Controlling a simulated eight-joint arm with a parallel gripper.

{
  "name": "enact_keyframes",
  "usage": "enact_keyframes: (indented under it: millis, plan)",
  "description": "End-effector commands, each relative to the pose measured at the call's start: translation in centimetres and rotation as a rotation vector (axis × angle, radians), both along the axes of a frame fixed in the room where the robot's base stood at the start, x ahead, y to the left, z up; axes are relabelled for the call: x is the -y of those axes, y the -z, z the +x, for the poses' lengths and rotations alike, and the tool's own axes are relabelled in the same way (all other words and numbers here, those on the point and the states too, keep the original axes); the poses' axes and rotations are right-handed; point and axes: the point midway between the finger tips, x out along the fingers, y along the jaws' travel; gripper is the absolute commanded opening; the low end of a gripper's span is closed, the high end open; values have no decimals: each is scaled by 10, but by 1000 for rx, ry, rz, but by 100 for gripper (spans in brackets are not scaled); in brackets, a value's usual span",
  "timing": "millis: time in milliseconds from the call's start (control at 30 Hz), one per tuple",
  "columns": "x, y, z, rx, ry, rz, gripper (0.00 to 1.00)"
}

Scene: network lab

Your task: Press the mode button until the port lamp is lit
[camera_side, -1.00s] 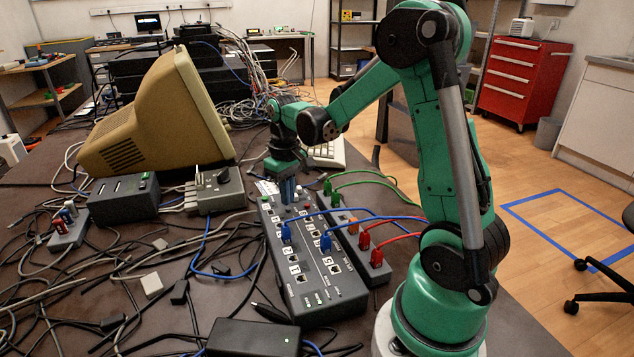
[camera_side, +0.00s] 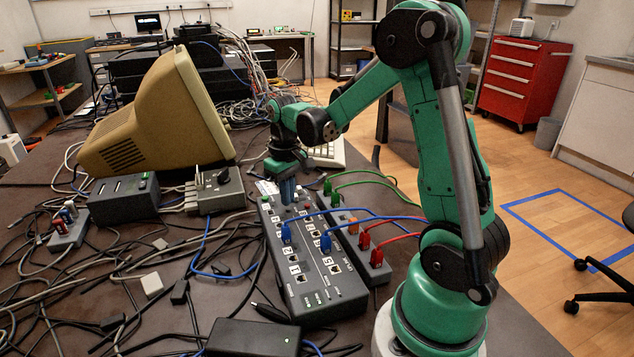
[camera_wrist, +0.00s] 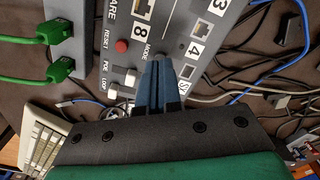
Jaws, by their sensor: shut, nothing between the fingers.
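The grey switch box (camera_side: 310,275) lies on the table with numbered ports and blue plugs in its top. My gripper (camera_side: 288,192) is shut and empty, with its blue fingers pointing down at the far end of the box. In the wrist view the closed fingertips (camera_wrist: 156,64) are at the printed MODE label, beside a small light knob or lamp (camera_wrist: 131,76). The mode button itself is hidden by the fingers; I cannot tell whether they touch it. A red button (camera_wrist: 121,46) marked RESET sits nearby. I cannot make out whether any port lamp is lit.
A narrow grey box (camera_side: 378,274) with green and red plugs stands right of the switch box. A beige monitor (camera_side: 158,115), a grey box with a knob (camera_side: 215,192) and many loose cables crowd the left. A black power brick (camera_side: 252,338) lies in front.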

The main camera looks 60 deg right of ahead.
Motion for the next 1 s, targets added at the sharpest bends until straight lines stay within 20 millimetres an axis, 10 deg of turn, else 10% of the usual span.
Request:
enact_keyframes:
  millis: [1000]
  plan:
    - [0, 12, 0, 0, 0, 0, 0]
